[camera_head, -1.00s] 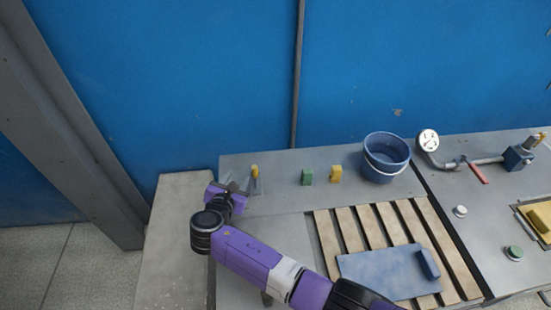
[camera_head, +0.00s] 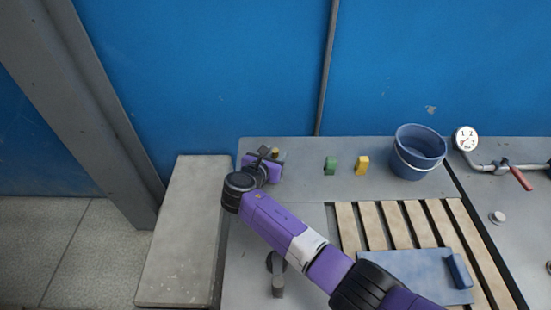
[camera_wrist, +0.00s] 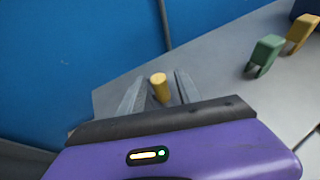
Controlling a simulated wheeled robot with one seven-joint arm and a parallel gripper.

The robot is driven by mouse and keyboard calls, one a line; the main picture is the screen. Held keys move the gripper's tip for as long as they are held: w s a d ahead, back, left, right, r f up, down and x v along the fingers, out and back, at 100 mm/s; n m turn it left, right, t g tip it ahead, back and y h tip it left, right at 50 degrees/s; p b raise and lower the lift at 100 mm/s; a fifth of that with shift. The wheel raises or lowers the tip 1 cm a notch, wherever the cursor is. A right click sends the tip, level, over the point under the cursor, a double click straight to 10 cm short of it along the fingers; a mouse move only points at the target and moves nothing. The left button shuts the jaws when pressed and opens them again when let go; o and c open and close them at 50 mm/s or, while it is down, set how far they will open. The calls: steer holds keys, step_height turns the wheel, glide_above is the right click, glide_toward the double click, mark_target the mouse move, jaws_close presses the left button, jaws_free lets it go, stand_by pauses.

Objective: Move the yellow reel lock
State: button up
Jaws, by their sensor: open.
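A yellow cylindrical piece (camera_wrist: 159,86) shows between the two fingers of my gripper (camera_wrist: 158,92) in the wrist view, near the bench's back left corner. In the head view its yellow top (camera_head: 275,153) peeks out beside my gripper (camera_head: 266,154); the rest is hidden. The fingers are apart, one on each side of it, and I see no grip. A separate yellow block (camera_head: 362,165) stands right of a green block (camera_head: 330,165); both also show at the wrist view's upper right. I cannot tell for sure which yellow piece is the reel lock.
A blue bucket (camera_head: 418,150) stands right of the blocks. Wooden slats (camera_head: 375,220) carry a blue float (camera_head: 415,276) at front right. A gauge (camera_head: 466,138) and red-handled pipe are at far right. A blue wall closes off the back.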

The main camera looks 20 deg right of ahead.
steer(key=shift+w+d+f, duration=0.1)
steer(key=shift+w+d, duration=0.1)
steer(key=shift+w, duration=0.1)
jaws_close()
stand_by(1.4)
